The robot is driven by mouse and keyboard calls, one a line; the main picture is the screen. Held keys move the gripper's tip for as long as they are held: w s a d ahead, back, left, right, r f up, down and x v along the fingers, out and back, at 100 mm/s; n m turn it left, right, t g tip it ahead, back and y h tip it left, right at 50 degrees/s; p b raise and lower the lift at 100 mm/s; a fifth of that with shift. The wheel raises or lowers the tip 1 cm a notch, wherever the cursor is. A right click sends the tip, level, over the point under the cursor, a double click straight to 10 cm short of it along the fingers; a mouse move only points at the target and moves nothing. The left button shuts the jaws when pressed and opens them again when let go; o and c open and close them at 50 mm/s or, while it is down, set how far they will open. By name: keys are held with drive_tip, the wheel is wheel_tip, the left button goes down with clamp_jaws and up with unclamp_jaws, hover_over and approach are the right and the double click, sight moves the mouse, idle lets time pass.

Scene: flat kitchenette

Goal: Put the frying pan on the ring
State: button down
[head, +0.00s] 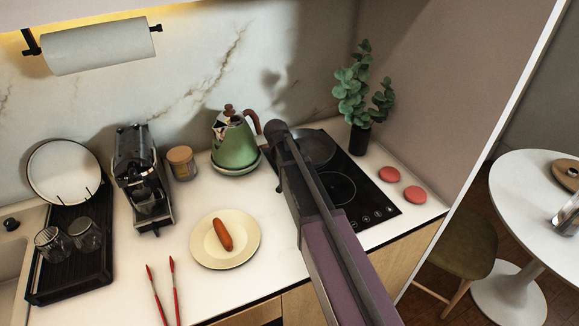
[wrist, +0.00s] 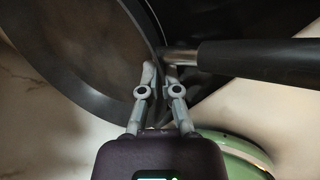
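The dark frying pan (head: 318,147) is at the back of the black hob, partly hidden behind my arm. In the wrist view the pan (wrist: 75,55) fills the upper left, and its black handle (wrist: 265,60) reaches to the right edge. My gripper (wrist: 161,70) has its fingers close together at the pan's rim, beside the handle joint, with the pan's wall between them. In the head view my arm hides the fingertips. A ring (head: 335,188) shows bare on the front of the hob. I cannot tell whether the pan rests on the hob.
A green kettle (head: 234,143) stands left of the hob; its edge shows in the wrist view (wrist: 243,150). A potted plant (head: 361,105) stands behind the hob, and two red discs (head: 402,184) lie to its right. A plate (head: 200,248) with a sausage (head: 222,234) lies in front.

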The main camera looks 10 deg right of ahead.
drive_tip(key=shift+f, duration=0.25)
drive_tip(key=c, duration=0.8)
unclamp_jaws()
drive_tip(key=shift+r, duration=0.1)
drive_tip(key=shift+r, duration=0.1)
drive_tip(key=p+v, duration=0.3)
drive_tip(key=shift+s+r, duration=0.1)
drive_tip(key=shift+r, duration=0.15)
drive_tip(key=p+v, duration=0.8)
drive_tip(key=shift+a+r, duration=0.2)
drive_tip(key=shift+s, duration=0.15)
drive_tip(key=s+d+m+g+y, duration=0.1)
drive_tip(key=s+d+m, duration=0.3)
drive_tip(key=s, duration=0.7)
drive_tip(key=s+d+f+m+g+y, duration=0.1)
drive_tip(key=s+d+m, duration=0.4)
drive_tip(key=s, duration=0.6)
drive_tip(key=shift+d+f+g+y, duration=0.3)
drive_tip(key=shift+d+g+y, duration=0.15)
drive_tip(key=shift+g+y, duration=0.15)
